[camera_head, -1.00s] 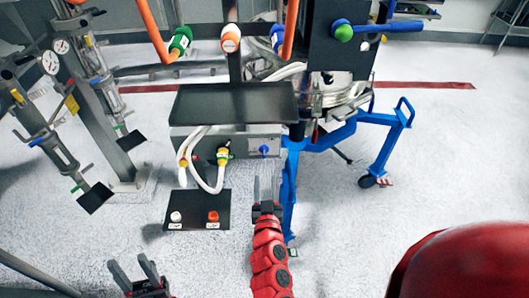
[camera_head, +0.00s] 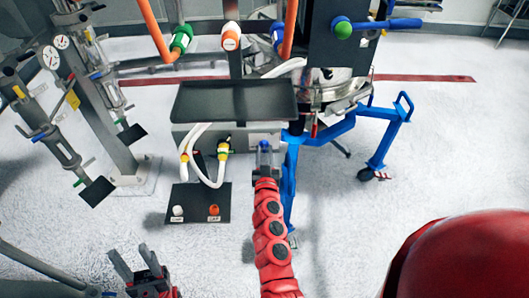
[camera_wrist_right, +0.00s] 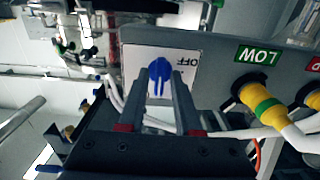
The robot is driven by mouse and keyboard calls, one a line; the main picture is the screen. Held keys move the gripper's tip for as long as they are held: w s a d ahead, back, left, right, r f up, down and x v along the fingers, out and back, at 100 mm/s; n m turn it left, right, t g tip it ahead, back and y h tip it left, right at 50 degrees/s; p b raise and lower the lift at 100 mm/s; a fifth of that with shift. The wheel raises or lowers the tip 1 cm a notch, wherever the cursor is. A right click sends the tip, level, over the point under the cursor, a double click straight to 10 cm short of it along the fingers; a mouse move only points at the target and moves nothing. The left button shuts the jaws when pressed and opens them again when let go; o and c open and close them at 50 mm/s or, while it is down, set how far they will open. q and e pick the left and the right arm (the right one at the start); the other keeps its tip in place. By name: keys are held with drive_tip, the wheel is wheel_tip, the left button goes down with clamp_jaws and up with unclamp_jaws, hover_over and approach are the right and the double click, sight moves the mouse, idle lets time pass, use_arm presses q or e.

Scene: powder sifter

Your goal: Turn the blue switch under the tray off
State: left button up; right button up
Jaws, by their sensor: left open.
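The blue switch (camera_wrist_right: 159,70) sits on a white plate marked OFF in the right wrist view, on the front of the grey box (camera_head: 243,137) under the black tray (camera_head: 235,100). In the head view my right gripper hides most of it. My right gripper (camera_wrist_right: 166,78) is open, with its two fingers apart and pointing at the switch. The switch's handle shows between the fingertips; I cannot tell whether they touch it. In the head view this gripper (camera_head: 264,155) is just below the tray's right end. My left gripper (camera_head: 133,262) is open and empty at the lower left.
White hoses (camera_head: 198,160) with yellow fittings hang from the box left of my right gripper. A black plate with a white and an orange button (camera_head: 214,210) is below. A blue frame (camera_head: 290,180) stands close on the right. A LOW label (camera_wrist_right: 257,54) is beside the switch.

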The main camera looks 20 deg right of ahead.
clamp_jaws()
drive_tip(key=n+b, duration=0.1)
drive_tip(key=n, duration=0.3)
drive_tip(key=shift+a+n, duration=0.15)
drive_tip(key=shift+n, duration=0.15)
drive_tip(key=n+b, duration=0.1)
drive_tip(key=n, duration=0.3)
drive_tip(key=shift+f+n, duration=0.1)
drive_tip(key=shift+n, duration=0.2)
drive_tip(key=n, duration=0.4)
drive_tip(key=shift+n, duration=2.4)
drive_tip(key=shift+o, duration=1.4)
unclamp_jaws()
